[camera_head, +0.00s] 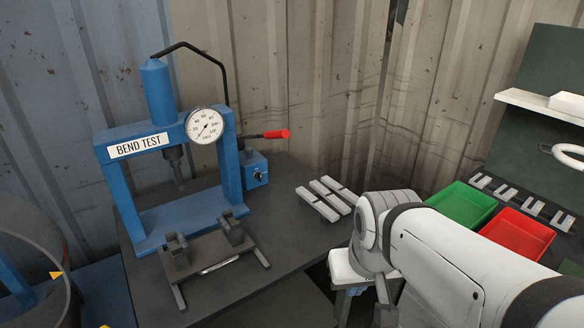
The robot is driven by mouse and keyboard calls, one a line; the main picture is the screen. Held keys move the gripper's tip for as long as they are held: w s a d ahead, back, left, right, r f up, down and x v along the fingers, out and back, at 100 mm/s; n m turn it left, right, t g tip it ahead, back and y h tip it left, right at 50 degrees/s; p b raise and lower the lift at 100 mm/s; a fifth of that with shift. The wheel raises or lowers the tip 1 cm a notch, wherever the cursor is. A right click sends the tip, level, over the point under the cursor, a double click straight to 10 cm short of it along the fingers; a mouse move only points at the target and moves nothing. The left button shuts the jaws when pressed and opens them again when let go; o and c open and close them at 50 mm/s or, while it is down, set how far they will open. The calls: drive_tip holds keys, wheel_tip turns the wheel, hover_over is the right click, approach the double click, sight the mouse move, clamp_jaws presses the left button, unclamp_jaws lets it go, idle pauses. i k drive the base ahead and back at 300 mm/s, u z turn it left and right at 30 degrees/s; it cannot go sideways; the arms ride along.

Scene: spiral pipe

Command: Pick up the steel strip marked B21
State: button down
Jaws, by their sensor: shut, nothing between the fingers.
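Three pale steel strips lie side by side on the dark bench, right of the press: a left one (317,205), a middle one (329,195) and a right one (339,189). Each has a dark band across it. No marking is legible, so I cannot tell which is B21. My gripper (385,314) points down at the lower middle right, seen partly from the side below my grey wrist. It is shut and empty. It is in front of and to the right of the strips, apart from them in the picture.
A blue press (118,180) labelled BEND TEST, with a dial gauge (205,125) and red-handled lever (276,134), stands on the bench (275,235). A bend fixture (205,252) sits before it. Green (462,208) and red (517,238) trays stand right. Corrugated walls close the back.

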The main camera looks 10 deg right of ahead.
sight(315, 203)
drive_tip(key=i, duration=0.5)
drive_tip(key=z, duration=0.1)
drive_tip(key=k, duration=1.3)
drive_tip(key=z, duration=0.45)
drive_tip(key=i, duration=1.7)
drive_tip(key=u, duration=0.4)
